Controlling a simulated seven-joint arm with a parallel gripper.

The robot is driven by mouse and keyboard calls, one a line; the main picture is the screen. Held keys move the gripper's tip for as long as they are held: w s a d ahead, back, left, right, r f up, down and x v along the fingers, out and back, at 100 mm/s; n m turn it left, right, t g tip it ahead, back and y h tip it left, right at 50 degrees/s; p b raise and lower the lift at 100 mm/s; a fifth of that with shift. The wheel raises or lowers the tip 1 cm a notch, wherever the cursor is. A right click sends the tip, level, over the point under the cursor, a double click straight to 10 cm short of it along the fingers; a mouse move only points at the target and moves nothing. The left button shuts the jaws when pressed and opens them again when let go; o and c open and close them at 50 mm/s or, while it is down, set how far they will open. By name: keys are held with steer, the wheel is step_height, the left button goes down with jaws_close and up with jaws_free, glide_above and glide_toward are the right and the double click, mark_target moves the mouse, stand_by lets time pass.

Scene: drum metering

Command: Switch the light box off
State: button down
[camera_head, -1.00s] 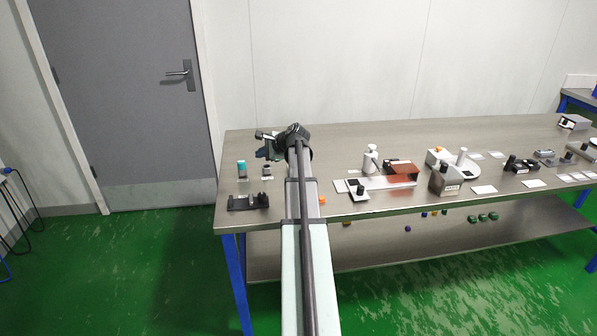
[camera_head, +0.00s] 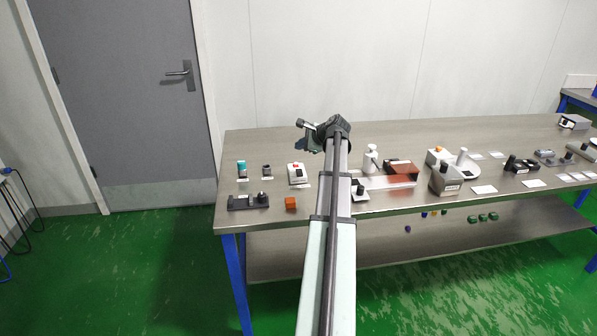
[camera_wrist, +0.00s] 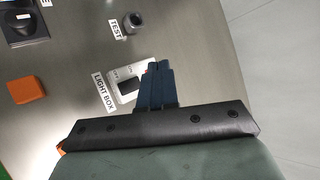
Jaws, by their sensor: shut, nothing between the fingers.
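The light box (camera_head: 297,174) is a small white box with a red part and a dark part on top. It stands on the steel bench, left of my forearm in the head view. In the wrist view the light box (camera_wrist: 127,82) is partly hidden behind my fingers, with a "LIGHT BOX" label (camera_wrist: 104,92) beside it. My gripper (camera_wrist: 157,68) is shut and empty, its blue fingers over the right side of the box in that view. In the head view my gripper (camera_head: 305,147) appears above and behind the box. Contact cannot be told.
An orange block (camera_head: 290,202) and a black fixture (camera_head: 248,201) lie toward the bench's front left. A teal-topped vial (camera_head: 242,169) and a small dark cup (camera_head: 267,170) stand left of the box. A white bottle (camera_head: 370,158) and an instrument (camera_head: 446,176) stand right of my arm.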

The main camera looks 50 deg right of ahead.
mark_target(300, 172)
steer(key=shift+w+d+f, duration=0.15)
steer(key=shift+f, duration=1.3)
steer(key=shift+w+d+f, duration=0.15)
steer(key=shift+w+f, duration=0.05)
steer(key=shift+f, duration=1.2)
steer(key=shift+w+d+f, duration=0.15)
steer(key=shift+f, duration=1.3)
steer(key=shift+f, duration=0.2)
steer(key=shift+f, duration=0.25)
steer(key=shift+f, duration=0.3)
steer(key=shift+r, duration=0.15)
steer(key=shift+r, duration=0.6)
steer(key=shift+r, duration=0.15)
steer(key=shift+s+a+r, duration=0.15)
steer(key=shift+r, duration=1)
steer(key=shift+s+a+r, duration=0.1)
steer(key=shift+s+r, duration=0.05)
steer(key=shift+r, duration=1)
